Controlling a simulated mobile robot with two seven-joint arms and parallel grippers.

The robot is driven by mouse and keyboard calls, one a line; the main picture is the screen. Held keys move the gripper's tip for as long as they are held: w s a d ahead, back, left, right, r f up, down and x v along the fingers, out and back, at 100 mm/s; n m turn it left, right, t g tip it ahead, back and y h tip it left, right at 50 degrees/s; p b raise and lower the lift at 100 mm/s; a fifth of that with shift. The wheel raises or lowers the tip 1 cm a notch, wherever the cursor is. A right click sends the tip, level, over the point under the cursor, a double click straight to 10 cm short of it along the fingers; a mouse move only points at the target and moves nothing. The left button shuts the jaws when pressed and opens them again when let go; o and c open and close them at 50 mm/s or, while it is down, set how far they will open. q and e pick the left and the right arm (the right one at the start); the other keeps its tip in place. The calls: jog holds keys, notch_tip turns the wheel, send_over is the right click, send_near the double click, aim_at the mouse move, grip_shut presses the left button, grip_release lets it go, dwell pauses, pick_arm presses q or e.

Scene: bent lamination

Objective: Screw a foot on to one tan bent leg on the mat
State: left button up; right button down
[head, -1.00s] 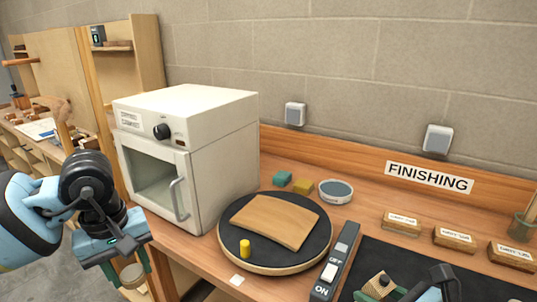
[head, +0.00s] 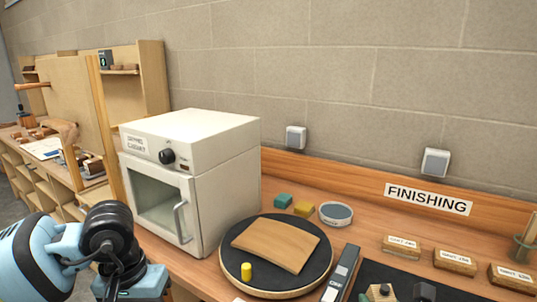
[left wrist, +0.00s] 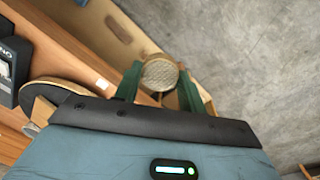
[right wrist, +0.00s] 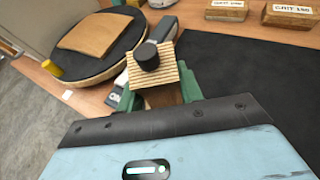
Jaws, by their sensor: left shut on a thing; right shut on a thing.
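My right gripper (right wrist: 160,93) is shut on a tan layered wooden piece, apparently the bent leg (right wrist: 158,72), seen end-on in the right wrist view. A black round knob, apparently a foot (right wrist: 147,56), sits at its ribbed end; whether it is fully seated cannot be told. In the head view the leg (head: 378,293) shows at the bottom edge, over the dark mat (head: 400,272). My left gripper (left wrist: 160,86) is shut on a round tan thing with a cross-hatched face (left wrist: 159,74), off the bench's front edge. Its fingertips are out of the head view.
A switch strip (head: 343,270) lies between turntable and mat. Grit blocks (head: 455,262) line the back right.

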jog(key=w+a+r, duration=0.1)
jog(key=a+r, duration=0.5)
jog(key=a, duration=0.4)
jog(key=w+a+r, duration=0.1)
jog(key=a+r, duration=0.5)
jog(key=a, duration=0.5)
jog(key=shift+a, duration=0.3)
pick_arm(q)
jog(key=w+d+r+m, duration=0.1)
jog(key=w+d+r, duration=0.1)
jog(key=d+r, duration=0.8)
jog(key=w+d+r+m+y, duration=0.1)
jog(key=w+d+r, duration=0.2)
jog(key=d+r, duration=0.8)
notch_tip(320, 180, up, 4)
jog(key=shift+w+d+f, duration=0.1)
jog(key=shift+w+d, duration=0.1)
jog(key=shift+w, duration=0.1)
jog(key=shift+f, duration=1.95)
